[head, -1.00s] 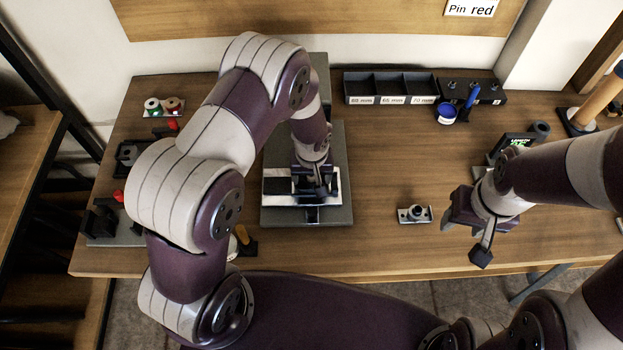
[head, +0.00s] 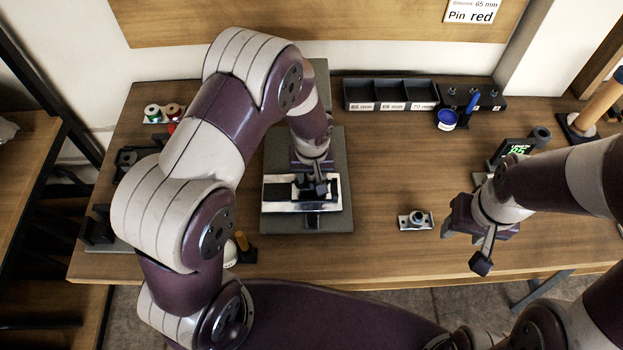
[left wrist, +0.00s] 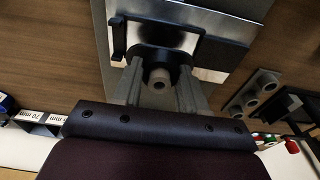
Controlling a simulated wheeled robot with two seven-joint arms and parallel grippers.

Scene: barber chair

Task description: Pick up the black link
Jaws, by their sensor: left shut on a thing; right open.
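In the head view my left gripper (head: 312,186) reaches down over the grey fixture at the table's middle. It is shut on the black link (left wrist: 160,32), a dark bracket-like piece lying over a shiny metal plate (head: 277,206). In the left wrist view the two fingers of my left gripper (left wrist: 160,88) stand either side of a grey round boss at the link's near end. The fingers and arm hide part of the link; I cannot tell whether it is clear of the plate. My right gripper (head: 466,238) is open and empty above the table's right front.
A small metal block with a knob (head: 415,220) sits between the fixture and my right gripper. A three-bin tray (head: 390,92) stands at the back, with a blue cup (head: 446,120) nearby. A length display (head: 515,150) is at right. Bare wood lies right of the fixture.

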